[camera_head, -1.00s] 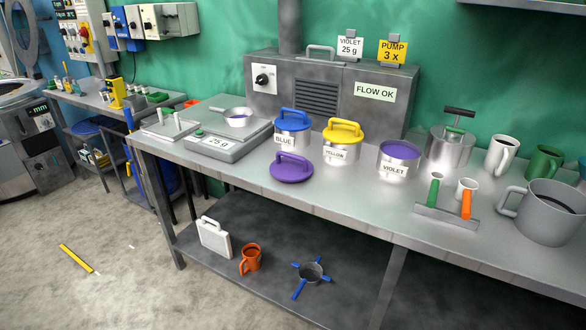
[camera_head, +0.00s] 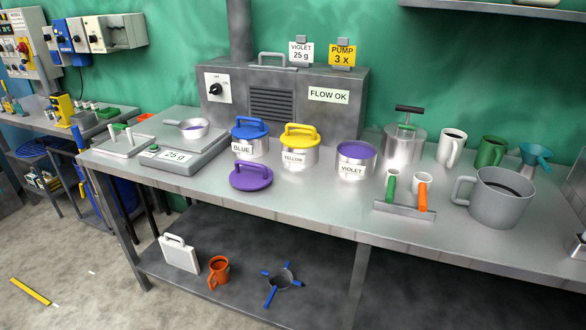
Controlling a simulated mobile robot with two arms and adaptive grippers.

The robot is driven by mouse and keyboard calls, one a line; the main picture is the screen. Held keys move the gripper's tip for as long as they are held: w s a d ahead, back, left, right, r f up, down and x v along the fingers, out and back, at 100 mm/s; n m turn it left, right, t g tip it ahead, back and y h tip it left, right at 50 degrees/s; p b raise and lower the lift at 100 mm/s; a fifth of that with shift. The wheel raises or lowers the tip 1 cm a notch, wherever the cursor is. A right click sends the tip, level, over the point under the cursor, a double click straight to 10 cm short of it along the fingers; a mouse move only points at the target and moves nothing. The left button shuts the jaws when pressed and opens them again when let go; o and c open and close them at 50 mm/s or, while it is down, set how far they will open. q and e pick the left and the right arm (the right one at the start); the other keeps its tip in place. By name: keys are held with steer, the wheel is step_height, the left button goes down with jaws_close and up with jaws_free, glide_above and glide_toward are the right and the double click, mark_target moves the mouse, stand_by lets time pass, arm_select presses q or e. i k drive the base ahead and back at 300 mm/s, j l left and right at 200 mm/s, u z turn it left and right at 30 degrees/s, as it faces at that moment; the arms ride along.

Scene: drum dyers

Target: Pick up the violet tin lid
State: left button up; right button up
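The violet tin lid (camera_head: 251,177) lies on the steel bench, near its front edge, with its arched handle facing up. It sits in front of the blue-lidded tin (camera_head: 249,140) and left of the open violet tin (camera_head: 355,162), which shows violet powder inside. The yellow-lidded tin (camera_head: 299,148) stands between those two tins. Neither of my grippers shows in the head view.
A scale (camera_head: 183,157) reading 25 g, with a small pan (camera_head: 193,128) on it, stands left of the lid. A rack with green and orange handles (camera_head: 404,208) and a grey jug (camera_head: 497,199) stand to the right. Bare bench lies right of the lid.

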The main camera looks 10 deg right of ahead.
mark_target(250, 176)
steer(key=i+j+z, duration=0.3)
steer(key=i+j, duration=0.15)
steer(key=i+j+z, duration=0.2)
steer(key=j, duration=0.2)
steer(key=i+j+z, duration=0.15)
steer(key=j, duration=0.2)
steer(key=i+j+z, duration=0.15)
steer(key=j, duration=0.2)
steer(key=i+j+z, duration=0.15)
steer(key=j, duration=0.5)
steer(key=k+j, duration=0.15)
steer(key=i+l, duration=0.2)
steer(key=l, duration=0.25)
